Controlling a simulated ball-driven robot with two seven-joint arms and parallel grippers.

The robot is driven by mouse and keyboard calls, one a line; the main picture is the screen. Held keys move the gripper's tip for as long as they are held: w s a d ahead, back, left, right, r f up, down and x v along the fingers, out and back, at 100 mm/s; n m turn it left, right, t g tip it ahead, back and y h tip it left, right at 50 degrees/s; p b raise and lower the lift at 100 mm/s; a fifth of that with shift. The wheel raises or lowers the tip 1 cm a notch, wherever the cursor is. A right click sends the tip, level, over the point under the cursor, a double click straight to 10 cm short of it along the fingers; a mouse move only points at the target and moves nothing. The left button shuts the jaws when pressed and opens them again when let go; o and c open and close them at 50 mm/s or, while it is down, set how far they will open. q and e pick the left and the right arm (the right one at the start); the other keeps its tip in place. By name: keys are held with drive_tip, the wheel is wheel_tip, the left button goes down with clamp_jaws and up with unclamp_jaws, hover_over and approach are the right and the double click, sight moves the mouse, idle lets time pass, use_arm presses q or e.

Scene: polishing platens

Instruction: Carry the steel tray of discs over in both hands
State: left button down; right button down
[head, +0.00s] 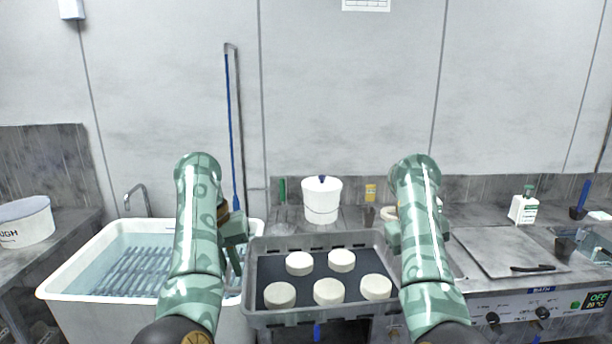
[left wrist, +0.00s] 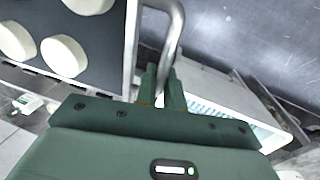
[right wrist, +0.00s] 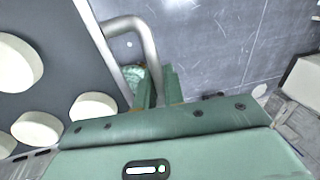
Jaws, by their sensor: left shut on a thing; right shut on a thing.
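The steel tray (head: 330,262) hangs between my two arms in the head view, roughly level, with a dark liner and several thick white discs (head: 328,291) lying flat on it. In the left wrist view my left gripper (left wrist: 164,88) is shut on the tray's bent-tube handle (left wrist: 176,40). In the right wrist view my right gripper (right wrist: 155,88) is shut on the opposite handle (right wrist: 145,32). Discs also show in the left wrist view (left wrist: 64,56) and the right wrist view (right wrist: 36,130). In the head view the arms partly hide the handles and fingertips.
A water-filled sink (head: 130,262) with a rack is at the left. A white lidded bucket (head: 321,203) stands behind the tray. At the right are a flat plate (head: 505,250), a bottle (head: 523,208) and a control panel (head: 540,308). A white tub (head: 25,222) sits far left.

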use_arm(q)
drive_tip(key=shift+s+d, duration=0.2)
use_arm(e)
drive_tip(key=shift+s+a, duration=0.15)
drive_tip(key=shift+a, duration=0.1)
